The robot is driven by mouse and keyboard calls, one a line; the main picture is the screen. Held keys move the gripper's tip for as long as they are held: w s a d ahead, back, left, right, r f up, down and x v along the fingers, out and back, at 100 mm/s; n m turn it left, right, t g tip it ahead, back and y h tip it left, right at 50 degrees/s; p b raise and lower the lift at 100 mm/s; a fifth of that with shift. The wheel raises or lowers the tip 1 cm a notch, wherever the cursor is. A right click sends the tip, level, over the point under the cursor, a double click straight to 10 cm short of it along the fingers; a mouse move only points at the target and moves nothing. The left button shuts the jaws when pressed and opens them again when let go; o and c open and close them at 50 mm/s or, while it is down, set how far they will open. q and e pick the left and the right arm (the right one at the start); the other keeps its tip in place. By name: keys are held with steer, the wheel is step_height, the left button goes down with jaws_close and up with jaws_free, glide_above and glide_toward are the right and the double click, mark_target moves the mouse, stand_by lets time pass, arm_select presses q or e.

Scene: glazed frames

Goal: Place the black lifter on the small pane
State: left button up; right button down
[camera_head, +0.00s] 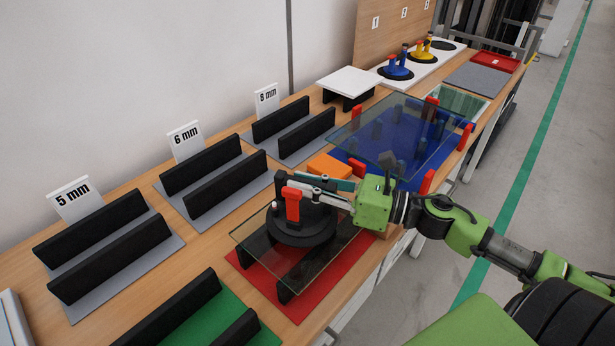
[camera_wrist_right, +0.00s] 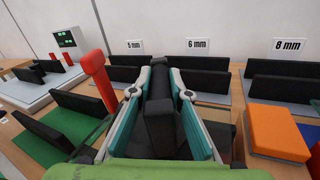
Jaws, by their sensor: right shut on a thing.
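The black lifter (camera_head: 302,228) is a round black disc with a black handle and a red lever (camera_head: 293,206). My right gripper (camera_head: 308,186) is shut on its handle, which also shows between the fingers in the right wrist view (camera_wrist_right: 160,130). The small pane (camera_head: 250,232) is clear glass lying across black supports above a red mat (camera_head: 327,284). The disc is level over the middle of the pane. I cannot tell whether it touches the glass or hovers just above. My left gripper is not in view.
A larger glass pane (camera_head: 385,125) with red clamps stands above a blue mat beyond my right gripper. An orange block (camera_head: 329,166) sits close by. Black racks with 5 mm (camera_head: 74,199), 6 mm (camera_head: 185,141) and 8 mm signs line the wall. Blue and yellow lifters stand at the far end.

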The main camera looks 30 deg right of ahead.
steer(key=shift+f, duration=0.85)
steer(key=c, duration=1.9)
jaws_free()
steer(key=shift+f, duration=0.25)
steer(key=shift+s, duration=0.1)
steer(key=shift+r, duration=0.15)
steer(key=shift+s+d, duration=0.3)
steer(key=b+v, duration=0.2)
steer(key=v, duration=0.7)
steer(key=shift+s+d+b, duration=0.2)
steer(key=shift+s+b, duration=0.05)
steer(key=shift+b, duration=0.05)
steer(key=shift+s+d, duration=0.5)
steer(key=shift+s, duration=0.05)
